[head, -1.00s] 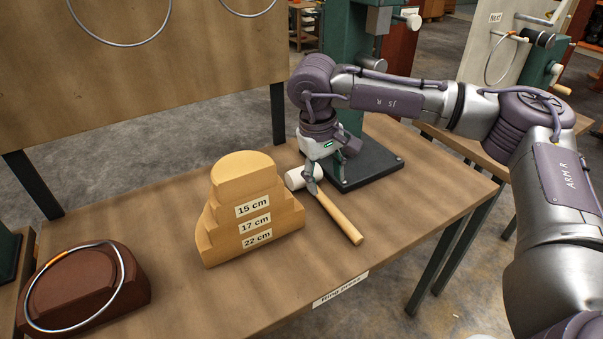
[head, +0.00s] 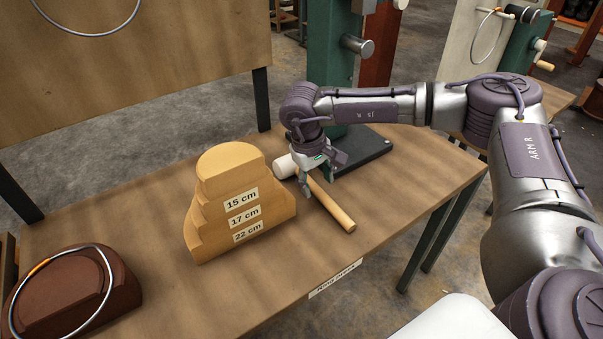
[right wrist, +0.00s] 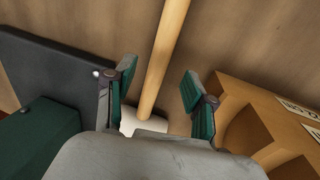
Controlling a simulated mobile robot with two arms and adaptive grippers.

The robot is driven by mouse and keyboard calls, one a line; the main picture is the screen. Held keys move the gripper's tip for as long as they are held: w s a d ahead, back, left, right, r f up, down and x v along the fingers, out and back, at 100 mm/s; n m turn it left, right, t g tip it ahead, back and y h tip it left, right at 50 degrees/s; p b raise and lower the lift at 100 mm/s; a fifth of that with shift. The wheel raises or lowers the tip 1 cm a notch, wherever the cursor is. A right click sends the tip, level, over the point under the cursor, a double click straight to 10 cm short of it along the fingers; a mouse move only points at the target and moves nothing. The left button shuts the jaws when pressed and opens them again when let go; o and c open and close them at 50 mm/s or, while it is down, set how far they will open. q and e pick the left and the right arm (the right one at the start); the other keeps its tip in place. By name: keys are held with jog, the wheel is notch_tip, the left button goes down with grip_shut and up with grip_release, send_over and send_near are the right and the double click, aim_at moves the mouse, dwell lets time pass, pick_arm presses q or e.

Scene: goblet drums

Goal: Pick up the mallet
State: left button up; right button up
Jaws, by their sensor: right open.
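The mallet (head: 331,205) lies on the wooden table, its pale handle pointing toward the front edge and its white head (head: 285,166) toward the back. My right gripper (head: 306,190) is over the mallet close to its head, pointing down. In the right wrist view the gripper (right wrist: 160,88) is open, with the mallet handle (right wrist: 163,60) running between its two fingers and apart from both. The white head (right wrist: 143,122) shows there partly hidden behind the gripper body. My left gripper is not in view.
A stepped wooden block (head: 237,205) labelled 15, 17 and 22 cm stands left of the mallet. A green press on a dark base (head: 362,150) stands behind it. A brown block (head: 75,295) with a metal ring lies at the far left. The table's right front is clear.

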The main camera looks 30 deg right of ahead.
aim_at(318, 189)
jog(key=f, duration=0.2)
jog(key=d+f, duration=0.1)
jog(key=shift+w+f, duration=0.3)
jog(key=shift+f, duration=0.05)
jog(key=shift+a+r, duration=0.1)
grip_shut()
